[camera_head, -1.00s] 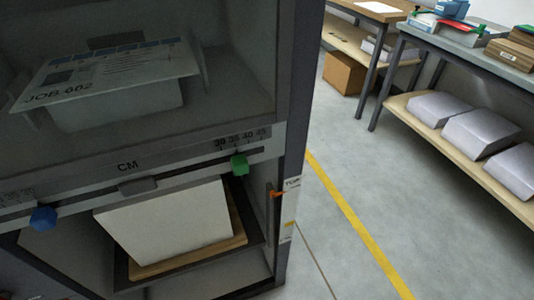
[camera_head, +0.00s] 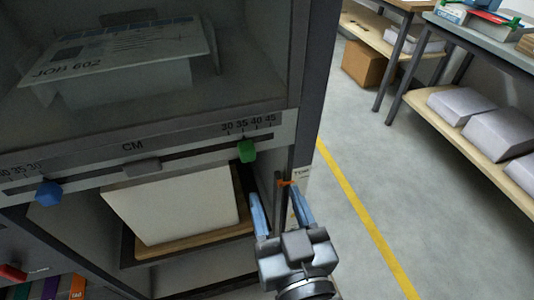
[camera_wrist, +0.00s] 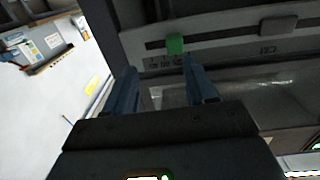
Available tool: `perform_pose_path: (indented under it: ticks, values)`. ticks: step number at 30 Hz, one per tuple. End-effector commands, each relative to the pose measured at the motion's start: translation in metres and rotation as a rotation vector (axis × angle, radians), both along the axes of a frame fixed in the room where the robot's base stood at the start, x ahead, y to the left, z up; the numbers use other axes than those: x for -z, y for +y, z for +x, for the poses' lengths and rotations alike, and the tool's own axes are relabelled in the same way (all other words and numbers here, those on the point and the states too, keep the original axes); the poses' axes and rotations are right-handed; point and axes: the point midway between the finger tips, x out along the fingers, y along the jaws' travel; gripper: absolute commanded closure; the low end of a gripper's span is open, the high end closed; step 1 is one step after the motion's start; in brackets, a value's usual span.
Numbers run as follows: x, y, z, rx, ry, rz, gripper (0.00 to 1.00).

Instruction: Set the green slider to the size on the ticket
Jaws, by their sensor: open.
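The green slider (camera_head: 247,151) sits on the CM rail, below the 35 and 40 marks; its exact reading is not clear. It also shows in the wrist view (camera_wrist: 175,45), just beyond the fingertips. My gripper (camera_head: 276,197) is open and empty, below and right of the slider, its fingers pointing up at the cabinet and apart from the slider. In the wrist view my gripper (camera_wrist: 160,72) has its two blue fingers spread. A sheet marked JOB 602 (camera_head: 125,52), perhaps the ticket, lies in the upper bay. Its smaller print, including any size, is unreadable.
A blue slider (camera_head: 48,193) and a grey block (camera_head: 142,164) are on the same rail. A white stack (camera_head: 172,208) fills the bay below. An orange tag (camera_head: 287,183) is on the right post by my fingers. The floor (camera_head: 375,165) to the right is clear.

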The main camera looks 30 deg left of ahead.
Motion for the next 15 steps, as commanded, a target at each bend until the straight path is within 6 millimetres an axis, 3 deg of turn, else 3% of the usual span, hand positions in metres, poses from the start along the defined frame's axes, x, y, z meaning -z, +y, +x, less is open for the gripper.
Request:
perform_pose_path:
  ticks: [3,8,15]
  values:
    - [-0.011,0.023,0.001,-0.040,-0.015,0.003,0.45]
    - [-0.015,0.036,0.006,-0.053,-0.018,0.004,0.45]
    - [-0.015,0.063,0.030,-0.052,-0.019,0.004,0.45]
